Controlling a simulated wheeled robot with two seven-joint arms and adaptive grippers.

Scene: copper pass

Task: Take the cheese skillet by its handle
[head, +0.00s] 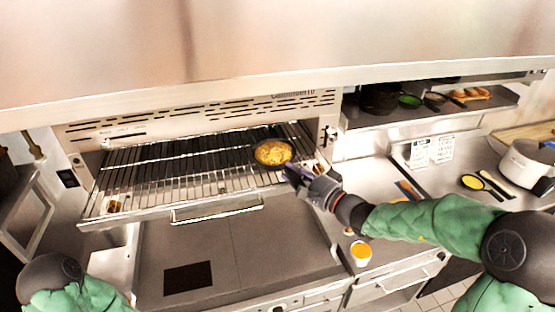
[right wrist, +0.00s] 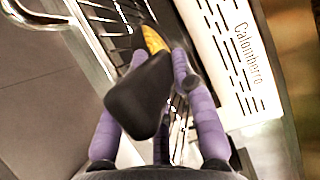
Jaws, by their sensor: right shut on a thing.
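The cheese skillet (head: 273,152), a small dark pan filled with yellow cheese, sits on the wire rack near its right end. My right gripper (head: 293,175) reaches in from the right at the rack's front edge, just in front of the skillet. In the right wrist view, the dark skillet handle (right wrist: 143,95) lies between the purple fingers, which are shut on it. Part of the yellow cheese (right wrist: 154,40) shows beyond the handle. My left gripper is out of view; only part of the left arm shows at lower left.
The wire rack (head: 160,187) sits under the perforated steel front of the broiler, with a bar handle (head: 217,210) in front. An orange-topped cup (head: 361,252) stands below my right forearm. A white pot (head: 525,165) and a small yellow-filled pan (head: 472,182) stand on the right counter.

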